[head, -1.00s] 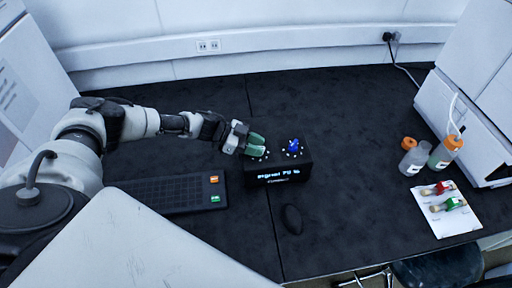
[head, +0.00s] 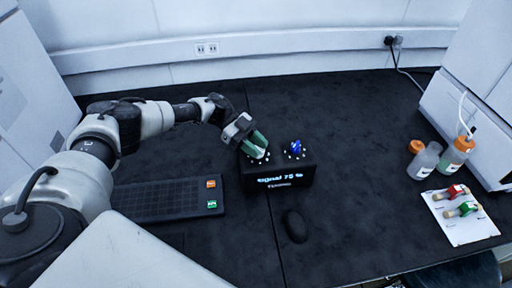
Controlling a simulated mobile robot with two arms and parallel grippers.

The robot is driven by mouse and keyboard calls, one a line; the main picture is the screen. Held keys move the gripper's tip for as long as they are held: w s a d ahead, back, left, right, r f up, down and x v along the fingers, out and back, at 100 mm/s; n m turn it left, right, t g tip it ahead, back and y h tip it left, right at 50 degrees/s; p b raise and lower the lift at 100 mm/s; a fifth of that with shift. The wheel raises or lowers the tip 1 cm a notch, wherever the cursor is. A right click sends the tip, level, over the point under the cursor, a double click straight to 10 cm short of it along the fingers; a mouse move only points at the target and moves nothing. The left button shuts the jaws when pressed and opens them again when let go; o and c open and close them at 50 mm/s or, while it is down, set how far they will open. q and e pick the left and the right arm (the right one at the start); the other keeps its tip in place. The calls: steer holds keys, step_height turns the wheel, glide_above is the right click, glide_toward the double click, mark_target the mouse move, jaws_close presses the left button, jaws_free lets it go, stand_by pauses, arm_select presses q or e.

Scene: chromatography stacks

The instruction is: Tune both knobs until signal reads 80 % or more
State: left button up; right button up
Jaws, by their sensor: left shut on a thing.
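A black tuning box (head: 279,180) stands on the dark bench, and its front display reads "signal 75 %" with a smaller line below. A blue knob (head: 295,147) sits on the right of its top, ringed by white dots. My left gripper (head: 257,149), with green fingers, is shut at the left of the box top, over another ring of white dots. The left knob is hidden between its fingers. The right gripper is not in view.
A black keyboard (head: 150,200) with orange and green keys lies left of the box, and a black mouse (head: 296,226) in front. Orange-capped bottles (head: 424,162) and a white card (head: 461,228) with red and green items are at the right. The bench behind the box is clear.

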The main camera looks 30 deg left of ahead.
arm_select(q)
steer(key=shift+w+r, duration=0.1)
steer(key=shift+r, duration=0.05)
steer(key=o, duration=0.6)
steer(key=shift+c, duration=0.2)
steer(key=b+v, duration=0.3)
steer(key=v, duration=0.7)
steer(key=shift+a, duration=0.4)
